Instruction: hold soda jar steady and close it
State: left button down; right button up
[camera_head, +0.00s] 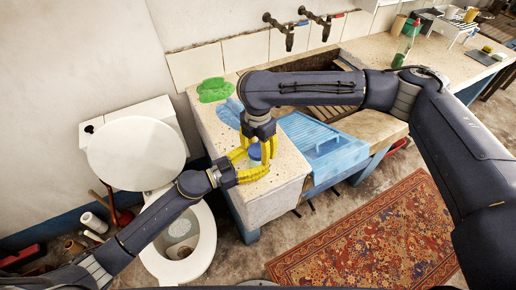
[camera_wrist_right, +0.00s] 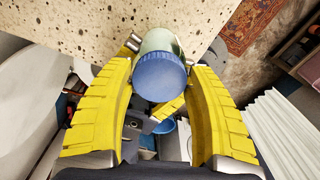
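The soda jar (camera_wrist_right: 164,41) has a pale green body and a blue lid (camera_wrist_right: 158,77), which sits on its top. In the head view the blue lid (camera_head: 255,152) shows between yellow fingers at the counter's left end. My right gripper (camera_head: 256,148) reaches down from above, with one finger on either side of the lid. In the right wrist view my right gripper (camera_wrist_right: 160,72) frames the lid closely; contact is unclear. My left gripper (camera_head: 256,168) comes in from the left at the jar's body, which its fingers mostly hide. Whether it grips the jar is hidden.
The stone counter (camera_head: 283,183) has a green patch (camera_head: 214,90) and a blue ribbed board (camera_head: 325,145). A toilet (camera_head: 187,250) stands at the lower left. A green bottle (camera_head: 405,45) and a small rack (camera_head: 455,22) are at the back right. A patterned rug (camera_head: 370,240) covers the floor.

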jog(key=shift+o, duration=1.4)
jog(key=shift+r, duration=0.1)
notch_tip(320, 180, up, 12)
pick_arm(q)
jog(key=shift+c, duration=1)
grip_release()
jog(key=shift+a, duration=0.1)
